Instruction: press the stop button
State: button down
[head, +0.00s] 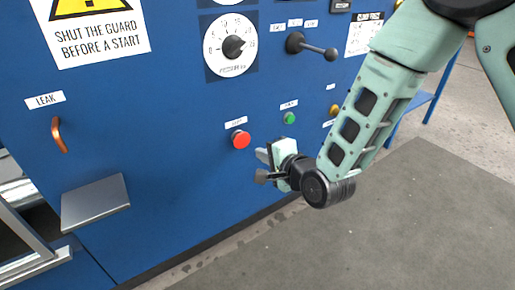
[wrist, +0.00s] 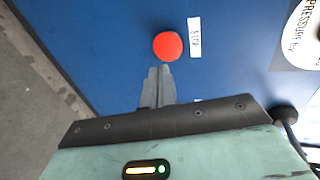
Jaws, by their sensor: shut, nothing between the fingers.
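The stop button (head: 241,139) is a red round knob on the blue panel, under a small white label in the head view. In the wrist view the red button (wrist: 168,46) sits just beyond my fingertips, beside a label reading STOP. My gripper (head: 262,166) is shut and empty, a little below and right of the button in the head view. In the wrist view the closed fingers of my gripper (wrist: 159,72) point at the button's lower edge. Whether the tips touch it I cannot tell.
A green button (head: 289,118) and a yellow button (head: 333,110) are to the right. A pressure dial (head: 231,45) and a black lever (head: 312,46) are above. An orange leak handle (head: 59,135) and a grey shelf (head: 95,203) are left. Open floor (head: 400,230) lies right.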

jog(key=shift+p+v, duration=0.65)
jog(key=shift+v, duration=2.1)
jog(key=s+d+r+n+g+h, duration=0.2)
jog(key=s+d+r+n+g, duration=0.15)
jog(key=s+n, duration=0.35)
jog(key=s+d+r+n+g+h, duration=0.25)
jog(key=s+n+g, duration=0.3)
jog(key=s, duration=0.45)
jog(key=s+d+r+n+g+h, duration=0.2)
jog(key=s+d+n+g+h, duration=0.15)
jog(key=s+n, duration=0.4)
notch_tip(320, 180, up, 37)
jog(key=m+p, duration=0.1)
jog(key=p, duration=3.6)
jog(key=shift+s+d+f+y, duration=0.15)
jog(key=shift+d+f+y, duration=0.1)
jog(key=shift+d+y, duration=0.05)
jog(key=c, duration=2.1)
grip_release()
jog(key=shift+t, duration=0.25)
jog(key=shift+c, duration=0.2)
